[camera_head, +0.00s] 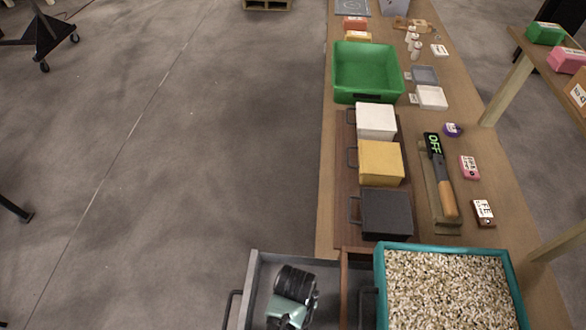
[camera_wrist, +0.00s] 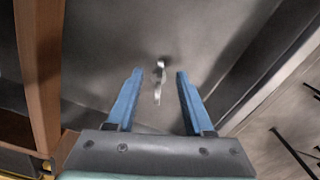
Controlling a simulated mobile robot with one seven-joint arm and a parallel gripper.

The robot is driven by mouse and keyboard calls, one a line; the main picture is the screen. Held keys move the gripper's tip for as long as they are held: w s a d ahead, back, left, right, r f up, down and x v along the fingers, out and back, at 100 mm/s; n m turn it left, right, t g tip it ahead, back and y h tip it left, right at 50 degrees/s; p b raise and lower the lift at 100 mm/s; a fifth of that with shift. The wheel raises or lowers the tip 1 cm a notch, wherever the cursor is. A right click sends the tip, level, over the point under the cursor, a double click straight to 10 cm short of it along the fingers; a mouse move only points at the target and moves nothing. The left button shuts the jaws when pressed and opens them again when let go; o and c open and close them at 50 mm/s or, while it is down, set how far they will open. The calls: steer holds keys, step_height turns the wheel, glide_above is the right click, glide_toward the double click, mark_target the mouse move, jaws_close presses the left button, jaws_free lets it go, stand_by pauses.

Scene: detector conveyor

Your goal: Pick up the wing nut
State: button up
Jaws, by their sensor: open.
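The wing nut (camera_wrist: 159,84) is a small, pale metallic piece lying on the grey floor of the open drawer (camera_head: 252,285). In the wrist view it shows between the two blue fingers of my gripper (camera_wrist: 159,73), which are open and apart from it on both sides. The gap in height between fingertips and nut is hard to judge. In the head view my wrist is over the drawer and hides the fingers and the nut.
Drawer walls stand close on both sides of my gripper. A teal tray (camera_head: 378,270) of pale pellets is to the right. White (camera_head: 376,120), yellow (camera_head: 381,162) and dark (camera_head: 386,212) boxes and a green bin (camera_head: 340,95) stand farther along the bench.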

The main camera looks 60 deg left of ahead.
steer(key=shift+f, duration=1.1)
jaws_close()
